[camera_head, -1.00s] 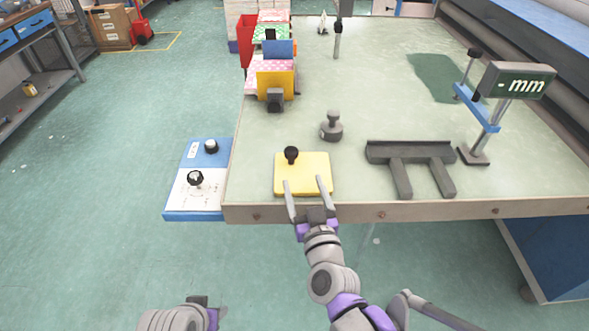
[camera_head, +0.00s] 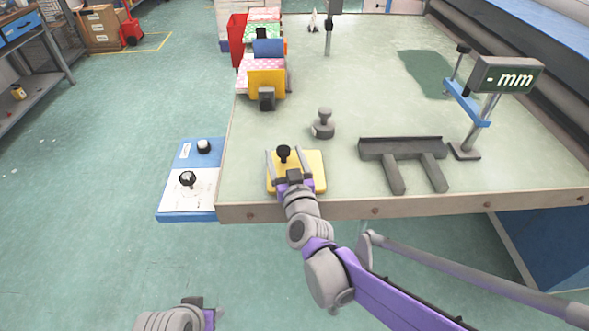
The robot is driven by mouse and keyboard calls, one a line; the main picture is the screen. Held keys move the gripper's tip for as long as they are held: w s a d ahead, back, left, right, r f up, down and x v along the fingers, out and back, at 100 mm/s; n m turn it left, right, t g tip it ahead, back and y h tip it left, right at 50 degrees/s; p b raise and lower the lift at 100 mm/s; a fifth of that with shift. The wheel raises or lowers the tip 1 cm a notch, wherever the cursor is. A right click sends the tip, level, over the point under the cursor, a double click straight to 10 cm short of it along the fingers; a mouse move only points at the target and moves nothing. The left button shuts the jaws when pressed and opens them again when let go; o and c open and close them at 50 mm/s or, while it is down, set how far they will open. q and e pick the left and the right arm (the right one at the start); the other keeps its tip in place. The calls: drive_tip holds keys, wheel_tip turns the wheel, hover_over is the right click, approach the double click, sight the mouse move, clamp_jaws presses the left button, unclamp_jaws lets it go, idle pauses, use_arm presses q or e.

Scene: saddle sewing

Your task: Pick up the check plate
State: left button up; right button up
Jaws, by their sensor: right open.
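The check plate appears to be the yellow square plate (camera_head: 316,172) with a black knob (camera_head: 283,153) on top. It lies flat near the table's front edge. My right gripper (camera_head: 286,156) is open over the plate's left part, with its fingers on either side of the black knob. I cannot tell whether the fingers touch the knob. The gripper body hides part of the plate's front. My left gripper (camera_head: 208,311) shows only in part at the bottom left, and its fingers cannot be made out.
A grey knobbed weight (camera_head: 323,125) stands behind the plate. A dark grey bracket (camera_head: 400,150) and a gauge with a "mm" display (camera_head: 506,76) stand to the right. A blue-white panel (camera_head: 190,190) adjoins the table's left edge.

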clamp_jaws()
idle(0.4)
